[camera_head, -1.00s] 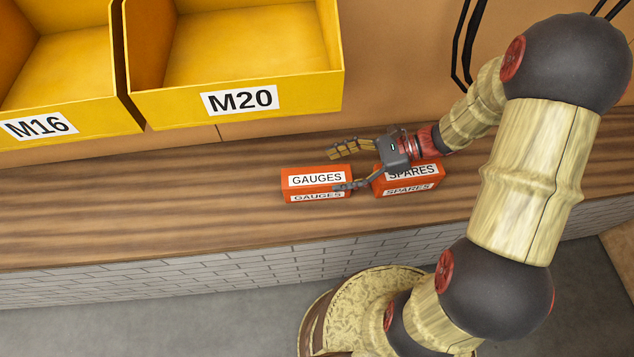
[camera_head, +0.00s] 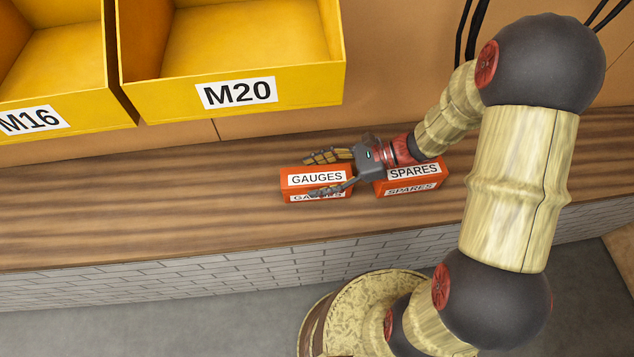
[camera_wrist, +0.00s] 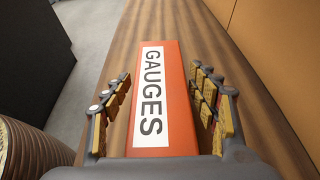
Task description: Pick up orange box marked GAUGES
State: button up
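The orange box marked GAUGES (camera_head: 299,182) sits on the wooden counter, with white labels on its top and front. In the wrist view the GAUGES box (camera_wrist: 176,75) lies lengthwise between the two fingers. My gripper (camera_head: 322,173) is open around the box, one finger on its far side and one across its front. In the wrist view a gap shows between the left finger and the box. The right finger of my gripper (camera_wrist: 165,112) is close to the box; I cannot tell whether it touches.
A second orange box marked SPARES (camera_head: 411,178) stands just right of the GAUGES box, close under my wrist. The counter is clear to the left.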

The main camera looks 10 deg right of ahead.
jog(key=c, duration=1.3)
jog(key=shift+r, duration=0.1)
jog(key=shift+c, duration=0.8)
